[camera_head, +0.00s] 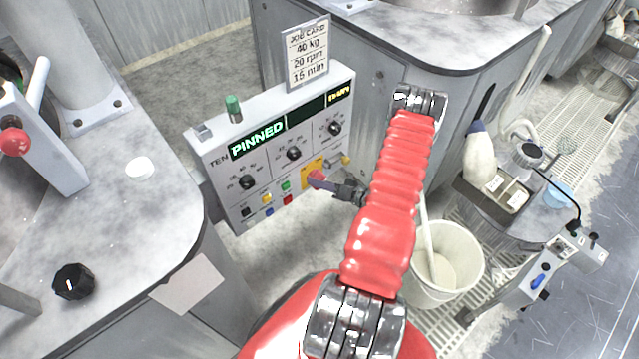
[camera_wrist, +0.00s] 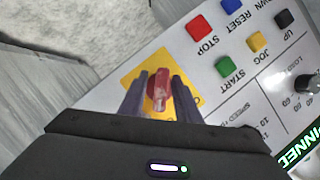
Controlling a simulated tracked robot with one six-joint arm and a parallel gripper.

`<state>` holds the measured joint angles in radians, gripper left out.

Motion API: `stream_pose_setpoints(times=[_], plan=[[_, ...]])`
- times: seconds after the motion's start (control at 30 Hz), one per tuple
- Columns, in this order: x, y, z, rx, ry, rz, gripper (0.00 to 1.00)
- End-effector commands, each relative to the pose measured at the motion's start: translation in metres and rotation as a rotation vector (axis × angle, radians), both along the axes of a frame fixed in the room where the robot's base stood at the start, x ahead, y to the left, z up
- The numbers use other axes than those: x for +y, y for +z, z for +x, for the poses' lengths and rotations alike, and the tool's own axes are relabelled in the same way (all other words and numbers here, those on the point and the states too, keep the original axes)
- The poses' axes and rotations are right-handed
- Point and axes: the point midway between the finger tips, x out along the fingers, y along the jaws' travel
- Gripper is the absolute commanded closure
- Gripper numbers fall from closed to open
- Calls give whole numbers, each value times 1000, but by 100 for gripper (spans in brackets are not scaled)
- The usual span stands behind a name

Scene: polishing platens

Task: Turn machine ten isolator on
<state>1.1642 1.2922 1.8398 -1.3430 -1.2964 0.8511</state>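The machine ten control box (camera_head: 222,160) is marked TEN and has a lit green PINNED display. Its isolator is a red rotary handle (camera_wrist: 160,90) on a yellow plate (camera_wrist: 130,72), at the box's lower right in the head view (camera_head: 314,166). My gripper (camera_wrist: 158,88) is at the isolator, with one finger on each side of the red handle. The fingers look parted, with red showing between them; whether either touches the handle is unclear. In the head view my gripper (camera_head: 322,180) partly hides the handle.
STOP (camera_wrist: 199,27), START (camera_wrist: 225,66) and other coloured buttons sit close beside the isolator. Dials (camera_head: 247,182) line the panel above. A job card (camera_head: 307,54) stands on the box. A white bucket (camera_head: 455,262) is on the floor at right.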

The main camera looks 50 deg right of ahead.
Motion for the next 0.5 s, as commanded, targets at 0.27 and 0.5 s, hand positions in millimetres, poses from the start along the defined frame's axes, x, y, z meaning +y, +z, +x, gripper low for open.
stream_pose_setpoints(times=[0.27, 0.5], plan=[[0, 1, 0, -2, 2, 0, 67], [-3, 4, -11, -2, 0, -2, 67]])
